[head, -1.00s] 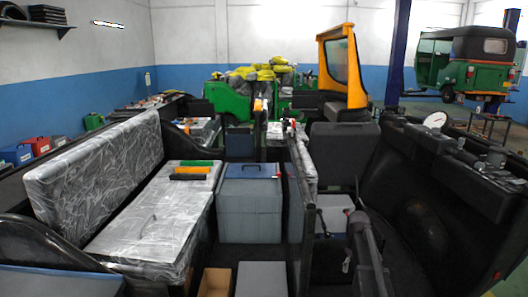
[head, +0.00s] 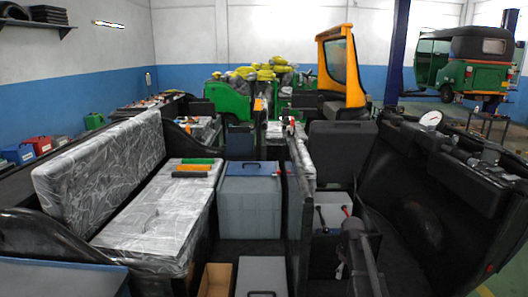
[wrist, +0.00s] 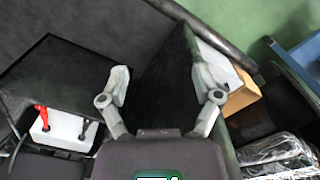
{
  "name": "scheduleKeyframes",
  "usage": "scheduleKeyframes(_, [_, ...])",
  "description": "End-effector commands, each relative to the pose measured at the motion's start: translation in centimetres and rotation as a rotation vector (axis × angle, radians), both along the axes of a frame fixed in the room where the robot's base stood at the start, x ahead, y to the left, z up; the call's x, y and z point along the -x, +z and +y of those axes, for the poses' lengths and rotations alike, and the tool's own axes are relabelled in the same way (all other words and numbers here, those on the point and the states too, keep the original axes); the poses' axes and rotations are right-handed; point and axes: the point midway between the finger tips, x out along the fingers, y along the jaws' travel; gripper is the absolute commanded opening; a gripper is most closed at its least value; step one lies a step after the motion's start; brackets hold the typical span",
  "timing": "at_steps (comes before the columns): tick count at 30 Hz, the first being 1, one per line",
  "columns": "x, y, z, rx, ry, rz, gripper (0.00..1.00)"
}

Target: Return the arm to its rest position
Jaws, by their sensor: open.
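My gripper (wrist: 160,84) shows in the wrist view with its two grey fingers spread apart and nothing held between them. A dark panel (wrist: 165,90) lies behind the gap between the fingers. A dark arm-like part stands at the lower right of the head view, in front of the white box; I cannot make out the gripper there.
A white box (head: 335,206) with red- and black-tipped levers is at centre right; it also shows in the wrist view (wrist: 62,132). A plastic-wrapped bench (head: 155,215) is left, a grey-blue bin (head: 250,205) in the middle. A cardboard box (head: 215,281) is low in front.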

Motion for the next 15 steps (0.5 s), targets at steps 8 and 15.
scheduleKeyframes(8, [5.1,0.0,3.7,0.000,-0.142,0.000,0.82])
scheduleKeyframes(15, [11.9,0.0,7.9,0.000,-0.346,0.000,0.82])
